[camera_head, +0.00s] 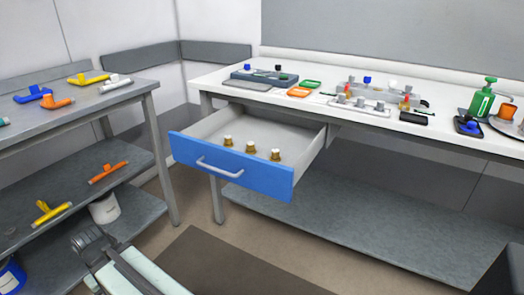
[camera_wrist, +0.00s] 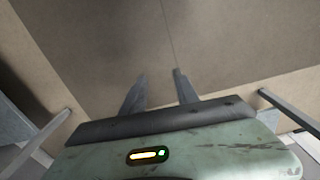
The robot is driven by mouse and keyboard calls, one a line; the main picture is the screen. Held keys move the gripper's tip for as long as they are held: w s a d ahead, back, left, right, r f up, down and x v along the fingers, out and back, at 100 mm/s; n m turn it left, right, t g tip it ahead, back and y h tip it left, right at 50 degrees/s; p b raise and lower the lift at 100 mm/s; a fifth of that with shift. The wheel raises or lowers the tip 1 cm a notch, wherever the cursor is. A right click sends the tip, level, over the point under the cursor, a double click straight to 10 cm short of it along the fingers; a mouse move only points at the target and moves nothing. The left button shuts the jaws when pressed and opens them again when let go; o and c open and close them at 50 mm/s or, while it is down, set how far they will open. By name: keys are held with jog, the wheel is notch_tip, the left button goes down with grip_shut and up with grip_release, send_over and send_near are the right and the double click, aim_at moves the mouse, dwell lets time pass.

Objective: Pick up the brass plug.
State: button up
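Three small brass-coloured pieces with pale tops stand upright in the open blue-fronted drawer (camera_head: 232,168): one at the left (camera_head: 228,141), one in the middle (camera_head: 251,147) and one at the right (camera_head: 275,155). They look alike, and I cannot tell which one is the brass plug. My gripper (camera_wrist: 160,74) is open and empty in the wrist view, its two dark fingers apart over bare floor. In the head view my arm is at the bottom left, low and well apart from the drawer. No brass piece shows in the wrist view.
The white bench (camera_head: 230,78) above the drawer holds trays, fittings and a green pump bottle (camera_head: 482,100). A grey shelf unit (camera_head: 130,92) at the left carries coloured pipe-like parts and a white bucket (camera_head: 104,208). The floor before the drawer is clear, with a dark mat (camera_head: 215,265).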

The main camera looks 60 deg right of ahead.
jog(key=shift+o, duration=0.3)
jog(key=shift+w+a, duration=0.15)
jog(key=shift+w, duration=0.05)
